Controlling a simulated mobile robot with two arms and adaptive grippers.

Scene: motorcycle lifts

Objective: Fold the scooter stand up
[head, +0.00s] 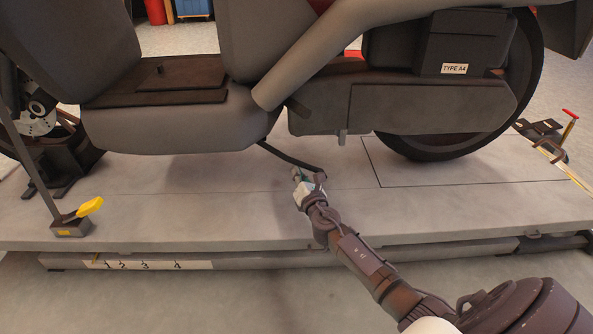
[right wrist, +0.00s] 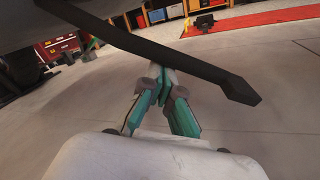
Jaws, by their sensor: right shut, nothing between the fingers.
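The scooter (head: 175,130) stands on the grey lift platform (head: 230,205). Its dark side stand (head: 288,158) slants down to the right from under the body, its end close to the platform. In the right wrist view the stand (right wrist: 155,45) is a dark bar with a wider tip, crossing above my fingers. My right gripper (head: 298,175) is at the stand's lower part; in the right wrist view its teal fingers (right wrist: 164,85) are shut and empty, below the bar. I cannot tell whether they touch it. My left gripper is not in view.
The rear wheel (head: 440,150) rests on the platform at the right. A yellow pedal (head: 90,207) and an upright lever stand at the platform's left front. A red-topped clamp screw (head: 569,125) is at the far right. The platform before the stand is clear.

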